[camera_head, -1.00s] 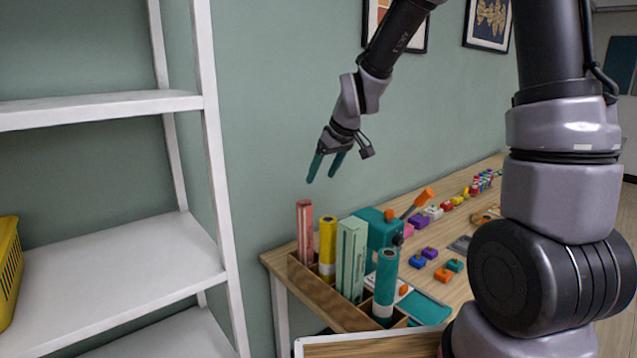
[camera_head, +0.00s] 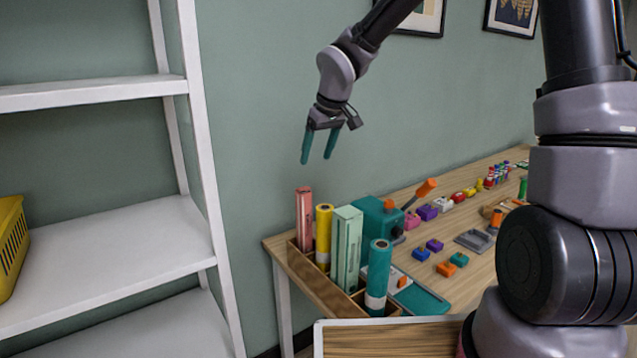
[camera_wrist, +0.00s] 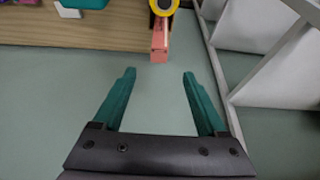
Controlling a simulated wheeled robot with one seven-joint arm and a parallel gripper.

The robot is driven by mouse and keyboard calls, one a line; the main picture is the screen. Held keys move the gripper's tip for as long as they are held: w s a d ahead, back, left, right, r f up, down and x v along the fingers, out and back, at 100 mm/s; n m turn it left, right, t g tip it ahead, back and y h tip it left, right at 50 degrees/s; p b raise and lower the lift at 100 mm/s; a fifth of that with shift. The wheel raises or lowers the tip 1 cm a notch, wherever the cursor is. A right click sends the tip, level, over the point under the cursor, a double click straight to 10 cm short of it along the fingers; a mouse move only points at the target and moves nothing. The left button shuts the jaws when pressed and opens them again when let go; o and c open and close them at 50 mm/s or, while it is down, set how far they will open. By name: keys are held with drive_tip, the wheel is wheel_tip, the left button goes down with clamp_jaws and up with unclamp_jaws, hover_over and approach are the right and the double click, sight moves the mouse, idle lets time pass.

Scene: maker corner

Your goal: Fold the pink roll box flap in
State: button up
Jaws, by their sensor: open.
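The pink roll box (camera_head: 304,219) stands upright at the back left end of the wooden holder (camera_head: 319,287), at the left end of the table. Its top shows, but I cannot make out how its flap stands. My gripper (camera_head: 318,161) is open and empty, with teal fingers pointing down, in the air above the pink box and apart from it. In the wrist view the pink box (camera_wrist: 160,42) lies ahead of the gap between the fingertips (camera_wrist: 159,76), with the yellow roll beyond it.
A yellow roll (camera_head: 324,236), a pale green box (camera_head: 347,248) and a teal roll (camera_head: 378,277) stand in the same holder. A teal machine (camera_head: 378,221) is right behind them. A white shelf (camera_head: 110,245) stands at the left, with bare wall between.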

sight(307, 189)
drive_tip(key=x, duration=1)
drive_tip(key=shift+w+f, duration=0.15)
drive_tip(key=shift+f, duration=0.2)
clamp_jaws()
